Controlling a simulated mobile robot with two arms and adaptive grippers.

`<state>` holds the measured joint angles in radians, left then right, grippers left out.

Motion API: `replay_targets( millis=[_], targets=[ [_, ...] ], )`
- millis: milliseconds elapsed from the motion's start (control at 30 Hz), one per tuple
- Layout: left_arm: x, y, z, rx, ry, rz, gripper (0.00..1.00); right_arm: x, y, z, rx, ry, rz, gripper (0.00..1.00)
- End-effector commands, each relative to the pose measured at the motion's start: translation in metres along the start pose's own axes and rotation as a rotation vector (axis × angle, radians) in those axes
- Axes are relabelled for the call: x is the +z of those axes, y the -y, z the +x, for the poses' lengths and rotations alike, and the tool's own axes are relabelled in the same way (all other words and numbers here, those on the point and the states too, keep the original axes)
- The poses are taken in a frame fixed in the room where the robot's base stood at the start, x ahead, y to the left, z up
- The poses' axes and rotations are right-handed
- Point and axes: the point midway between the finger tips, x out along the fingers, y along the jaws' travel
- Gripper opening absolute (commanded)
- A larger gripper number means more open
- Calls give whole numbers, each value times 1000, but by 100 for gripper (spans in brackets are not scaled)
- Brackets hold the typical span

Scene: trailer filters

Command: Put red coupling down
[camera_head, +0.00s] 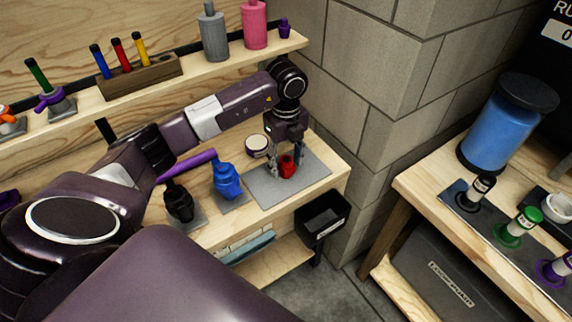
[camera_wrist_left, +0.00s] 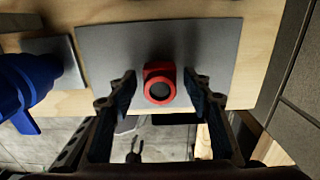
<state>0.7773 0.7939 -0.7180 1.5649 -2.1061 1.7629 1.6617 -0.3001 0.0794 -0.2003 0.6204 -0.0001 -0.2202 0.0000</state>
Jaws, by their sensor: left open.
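The red coupling (camera_head: 287,166) stands on the grey mat (camera_head: 262,192) at the right end of the wooden workbench. It also shows in the left wrist view (camera_wrist_left: 159,84), on the mat, with its round dark opening facing the camera. My left gripper (camera_head: 286,172) is directly over the coupling, with its fingers down on either side. In the left wrist view the gripper (camera_wrist_left: 160,88) is open, with a clear gap between each finger and the coupling. My right gripper is not in view.
A blue fitting (camera_head: 227,181) and a black fitting (camera_head: 179,201) stand left of the mat. A round white-topped container (camera_head: 257,146) is behind it. A black bin (camera_head: 322,219) hangs at the bench's front edge. A block wall (camera_head: 375,75) rises to the right.

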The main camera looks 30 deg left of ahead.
Motion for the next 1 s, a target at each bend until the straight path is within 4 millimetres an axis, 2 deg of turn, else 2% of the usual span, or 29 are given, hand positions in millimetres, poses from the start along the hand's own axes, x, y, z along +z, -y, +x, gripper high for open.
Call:
replay_targets(
  millis=[300,500,700,1000],
  targets=[
    [1,1,-67,-5,3,-1,46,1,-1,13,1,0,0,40],
    [1,1,-98,-3,2,-1,46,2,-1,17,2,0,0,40],
    [0,0,-109,0,0,-1,46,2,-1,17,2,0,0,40],
    [-2,1,-108,-3,-5,5,46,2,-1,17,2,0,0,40]
  ],
)
